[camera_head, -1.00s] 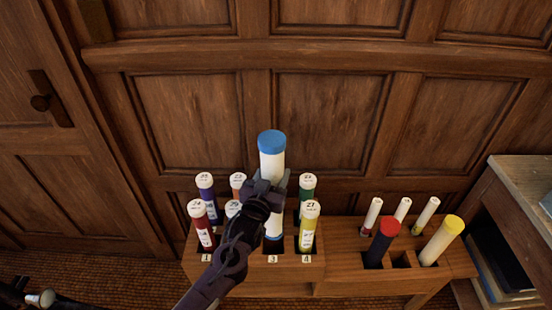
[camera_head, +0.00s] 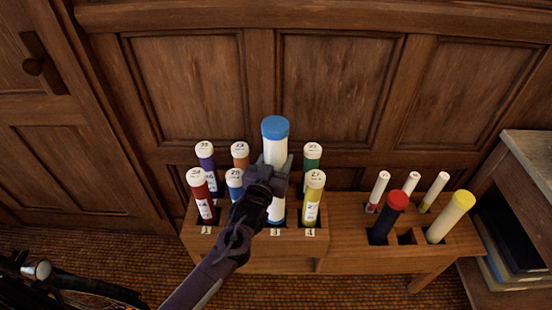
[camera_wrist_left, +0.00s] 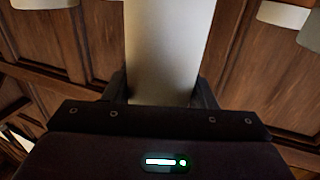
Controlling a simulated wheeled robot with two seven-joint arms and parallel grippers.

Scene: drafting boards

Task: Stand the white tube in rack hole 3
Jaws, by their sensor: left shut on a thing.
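The white tube (camera_head: 275,152) with a blue cap stands nearly upright in my left gripper (camera_head: 279,176), which is shut on its middle. The tube's pale side also fills the middle of the left wrist view (camera_wrist_left: 165,50), between the fingers. Its lower end, with a blue band, is at the opening of hole 3 in the wooden rack (camera_head: 250,255); how deep it sits is hard to tell. The label 3 (camera_head: 274,232) shows on the rack's front just below. My right gripper is not in view.
A yellow tube (camera_head: 312,200) stands close right in hole 4. Red (camera_head: 202,197), blue (camera_head: 235,182), purple, orange and green tubes stand around. At right, a lower rack part holds a red-capped dark tube (camera_head: 385,222) and a yellow-capped tube (camera_head: 447,220), with an empty hole between.

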